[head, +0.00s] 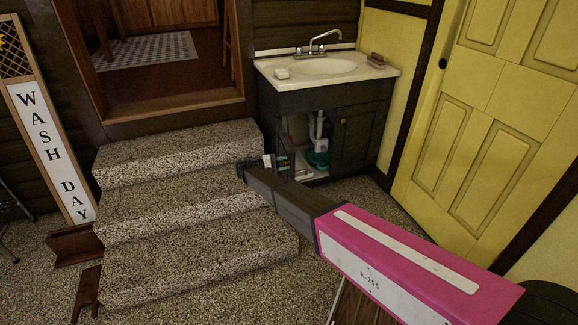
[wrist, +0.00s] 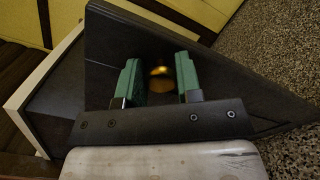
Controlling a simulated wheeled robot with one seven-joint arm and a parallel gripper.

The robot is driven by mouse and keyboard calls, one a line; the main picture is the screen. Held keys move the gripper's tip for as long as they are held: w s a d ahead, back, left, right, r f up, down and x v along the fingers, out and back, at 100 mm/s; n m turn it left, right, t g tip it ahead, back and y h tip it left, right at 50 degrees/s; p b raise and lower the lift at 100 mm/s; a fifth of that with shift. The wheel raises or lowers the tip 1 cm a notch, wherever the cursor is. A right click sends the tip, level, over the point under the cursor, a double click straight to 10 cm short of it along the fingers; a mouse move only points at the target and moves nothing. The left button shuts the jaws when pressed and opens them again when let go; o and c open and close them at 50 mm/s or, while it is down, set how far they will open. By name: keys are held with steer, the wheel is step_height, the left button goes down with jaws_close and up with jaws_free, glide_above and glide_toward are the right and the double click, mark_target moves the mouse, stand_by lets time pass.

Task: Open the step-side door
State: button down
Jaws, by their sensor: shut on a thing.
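The step-side door is a dark panel with a round brass knob (wrist: 161,76); the door (wrist: 115,45) fills much of the wrist view. My gripper (wrist: 157,85) has its green fingers on either side of the knob and is shut on it. In the head view my gripper (head: 275,163) is low at the left front of the dark sink cabinet (head: 300,102), beside the steps. The cabinet's left half stands open, showing a white pipe and a teal item (head: 318,158) inside. My gripper and arm partly hide the door there. The right cabinet door (head: 352,140) is closed, with its own brass knob.
Speckled stone steps (head: 185,195) rise just left of my gripper to a doorway. A cream counter (head: 375,80) with basin and faucet tops the cabinet. A yellow door (head: 490,130) stands at right. A WASH DAY sign (head: 50,150) leans at far left.

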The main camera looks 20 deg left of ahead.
steer(key=shift+f, duration=0.1)
stand_by(0.3)
steer(key=c, duration=0.8)
jaws_free()
steer(key=shift+a, duration=0.1)
